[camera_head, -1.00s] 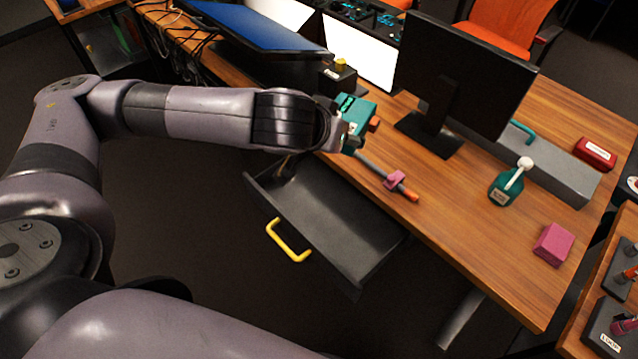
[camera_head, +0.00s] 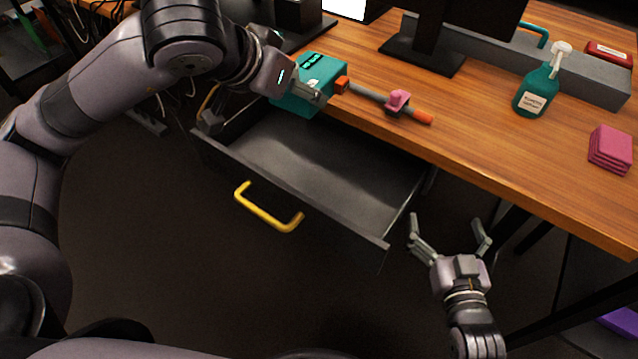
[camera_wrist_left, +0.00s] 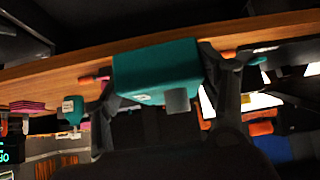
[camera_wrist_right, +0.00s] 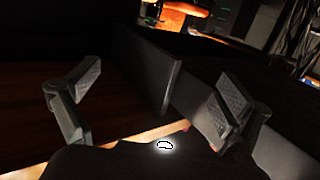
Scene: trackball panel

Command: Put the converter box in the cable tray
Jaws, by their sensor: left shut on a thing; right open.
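The converter box, a teal block with a dark label (camera_head: 312,82), is held by my left gripper (camera_head: 300,88) above the desk's front edge, over the back of the open drawer. In the left wrist view the teal box (camera_wrist_left: 155,70) sits between the two fingers. Which thing is the cable tray is not labelled; the open grey drawer with a yellow handle (camera_head: 300,165) looks empty, and a long grey box (camera_head: 575,75) stands on the desk. My right gripper (camera_head: 448,235) is open and empty, right of the drawer's front corner; its spread fingers also show in the right wrist view (camera_wrist_right: 150,100).
A grey rod with orange ends and a pink clamp (camera_head: 397,101) lies by the desk edge, close to the teal box. A green spray bottle (camera_head: 537,90), a pink folded cloth (camera_head: 611,150) and a monitor stand (camera_head: 422,55) are on the desk. The floor before the drawer is clear.

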